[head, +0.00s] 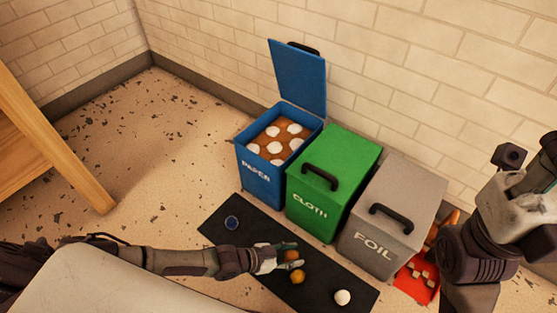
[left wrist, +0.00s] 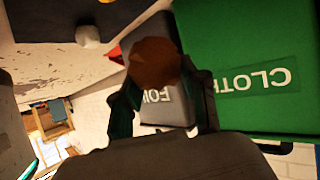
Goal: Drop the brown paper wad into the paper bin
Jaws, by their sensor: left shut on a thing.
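The brown paper wad (left wrist: 155,62) is held between the fingers of my left gripper (left wrist: 160,92) in the left wrist view. In the head view the wad (head: 291,256) shows partly behind the fingers of the left gripper (head: 288,264), over the dark mat. The blue paper bin (head: 262,182) stands behind the mat, with its lid (head: 298,78) raised. White round pieces on a brown surface show inside it. The left gripper is in front of the bins, apart from the paper bin. My right arm is at the right edge; its fingers are not seen.
The green cloth bin (head: 330,160) and grey foil bin (head: 408,190) stand right of the paper bin, lids shut. A red thing (head: 418,285) lies beside the foil bin.

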